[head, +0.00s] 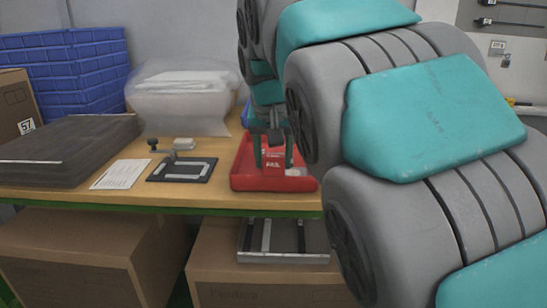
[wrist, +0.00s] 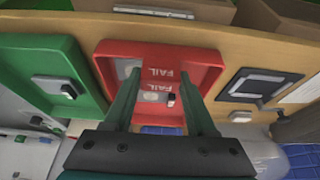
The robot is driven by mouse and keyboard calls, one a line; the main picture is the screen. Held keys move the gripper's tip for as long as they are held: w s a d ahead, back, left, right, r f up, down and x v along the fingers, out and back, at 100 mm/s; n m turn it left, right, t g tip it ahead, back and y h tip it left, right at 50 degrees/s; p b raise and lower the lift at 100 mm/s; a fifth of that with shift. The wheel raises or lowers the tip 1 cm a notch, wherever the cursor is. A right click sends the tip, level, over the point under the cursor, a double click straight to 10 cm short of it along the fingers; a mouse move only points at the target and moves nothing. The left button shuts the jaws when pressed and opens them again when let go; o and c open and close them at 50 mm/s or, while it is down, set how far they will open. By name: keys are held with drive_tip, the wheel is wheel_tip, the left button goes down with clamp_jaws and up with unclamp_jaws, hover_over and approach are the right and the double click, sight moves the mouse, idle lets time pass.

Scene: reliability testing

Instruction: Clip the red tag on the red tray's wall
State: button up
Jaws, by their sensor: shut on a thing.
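The red tray (head: 246,178) sits at the front edge of the wooden table in the head view. In the wrist view its red rim (wrist: 205,55) surrounds a red floor with white and black things on it. My gripper (head: 274,165) points down over the tray, with its dark green fingers (wrist: 162,77) reaching inside the rim. It is shut on the red tag (wrist: 163,80), which shows white FAIL lettering between the fingertips. Red on red makes the tag's edges hard to tell. I cannot tell whether the tag touches the tray's wall.
A green tray (wrist: 95,72) stands beside the red tray in the wrist view. A black framed plate (head: 181,169), a paper sheet (head: 120,174) and a dark flat case (head: 70,150) lie left of the red tray in the head view.

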drive_tip(key=shift+f+b, duration=0.3)
drive_tip(key=shift+f, duration=0.35)
idle(0.8)
drive_tip(key=shift+r+p, duration=0.35)
drive_tip(key=shift+r, duration=0.3)
idle(0.4)
drive_tip(key=shift+f+b, duration=0.35)
drive_tip(key=shift+f, duration=0.3)
idle(1.1)
drive_tip(key=o, duration=1.4)
drive_tip(key=shift+r+p, duration=1.8)
drive_tip(key=shift+r, duration=1.7)
